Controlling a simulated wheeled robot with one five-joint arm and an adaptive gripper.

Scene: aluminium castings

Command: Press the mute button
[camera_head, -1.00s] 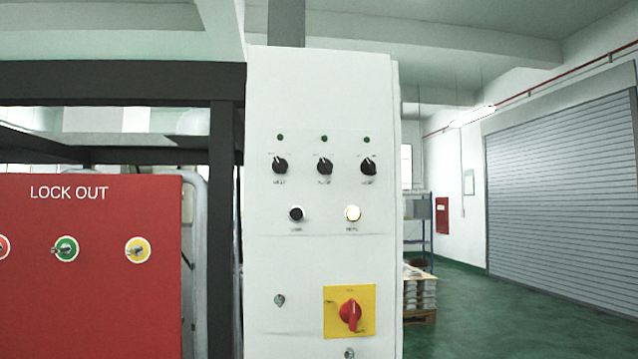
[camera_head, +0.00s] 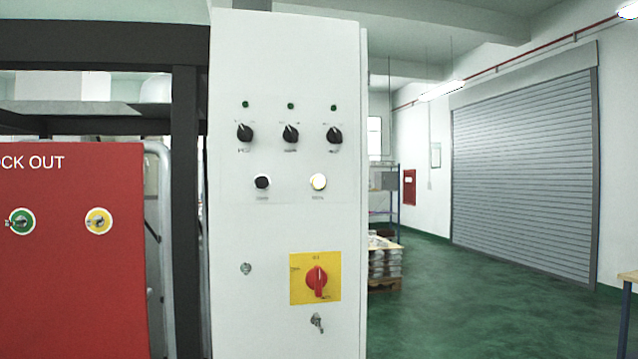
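A tall white control cabinet (camera_head: 225,215) stands in the middle of the head view. Two round buttons sit side by side on its face: a black one (camera_head: 262,182) on the left and a pale, lit-looking one (camera_head: 318,182) on the right. Small labels lie under both; they are too blurred to read, so I cannot tell for sure which is the mute button. Above them are three black selector knobs (camera_head: 290,133) with small green lamps (camera_head: 291,106). Below is a red rotary switch (camera_head: 317,279) on a yellow plate. My gripper is not in view.
A red lock-out board (camera_head: 70,270) and a dark frame (camera_head: 186,220) stand left of the cabinet. Green floor (camera_head: 470,310) lies open to the right, before a grey roller shutter (camera_head: 523,170). A loaded pallet (camera_head: 384,284) stands behind the cabinet, and a table edge (camera_head: 628,277) shows far right.

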